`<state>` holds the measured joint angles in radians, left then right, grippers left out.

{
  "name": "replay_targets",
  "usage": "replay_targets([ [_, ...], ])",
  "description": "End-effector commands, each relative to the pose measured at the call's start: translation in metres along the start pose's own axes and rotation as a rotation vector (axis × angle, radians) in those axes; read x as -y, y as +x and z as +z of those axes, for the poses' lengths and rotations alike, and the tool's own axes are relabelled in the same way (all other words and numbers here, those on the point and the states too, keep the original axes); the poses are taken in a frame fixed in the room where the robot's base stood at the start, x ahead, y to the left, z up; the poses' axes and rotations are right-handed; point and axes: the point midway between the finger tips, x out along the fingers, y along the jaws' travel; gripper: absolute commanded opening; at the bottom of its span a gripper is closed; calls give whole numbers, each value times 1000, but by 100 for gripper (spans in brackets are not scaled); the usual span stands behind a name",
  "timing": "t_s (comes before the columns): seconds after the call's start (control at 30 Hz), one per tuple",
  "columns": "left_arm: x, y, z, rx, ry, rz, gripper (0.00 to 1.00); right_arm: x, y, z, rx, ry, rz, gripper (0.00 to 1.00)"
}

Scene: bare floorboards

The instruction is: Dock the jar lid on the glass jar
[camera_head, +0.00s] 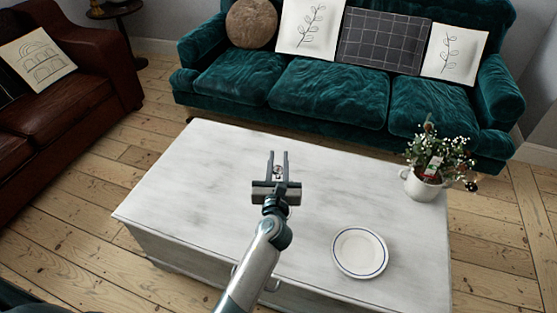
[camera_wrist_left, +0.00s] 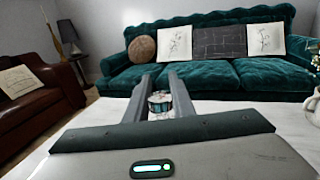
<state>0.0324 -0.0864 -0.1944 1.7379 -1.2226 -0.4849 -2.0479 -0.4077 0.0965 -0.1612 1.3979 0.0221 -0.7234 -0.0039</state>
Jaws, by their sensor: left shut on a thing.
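My left gripper (camera_head: 279,156) is over the middle of the white table, its fingers pointing toward the green sofa. It is shut on a small glassy, metallic thing, which I take to be the jar lid (camera_wrist_left: 160,98). In the left wrist view, clear glass, seemingly the glass jar (camera_wrist_left: 160,114), shows just below it between the fingers. The two look close together, but I cannot tell whether they touch. The fingers and gripper body hide much of both. My right gripper is in neither view.
The white table (camera_head: 205,165) has a plate with a blue ring (camera_head: 360,252) at the front right and a white pot with a flowering plant (camera_head: 423,187) at the right edge. The table's left part is clear. A green sofa (camera_head: 330,92) stands behind, a brown sofa (camera_head: 70,105) at left.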

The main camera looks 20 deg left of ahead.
Motion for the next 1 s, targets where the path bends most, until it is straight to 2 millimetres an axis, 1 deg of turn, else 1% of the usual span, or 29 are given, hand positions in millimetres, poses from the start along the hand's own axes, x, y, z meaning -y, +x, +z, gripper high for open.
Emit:
replay_targets([
  [0.2,0,0,-4,1,0,0,0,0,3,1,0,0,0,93],
  [0.23,0,0,-3,1,-1,0,27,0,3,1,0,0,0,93],
  [0.27,0,0,-3,1,-1,0,30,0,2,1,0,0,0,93],
  [0.67,0,-3,-4,-1,-1,0,30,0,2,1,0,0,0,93],
  [1.0,0,-23,-4,-1,0,-1,30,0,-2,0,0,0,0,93],
])
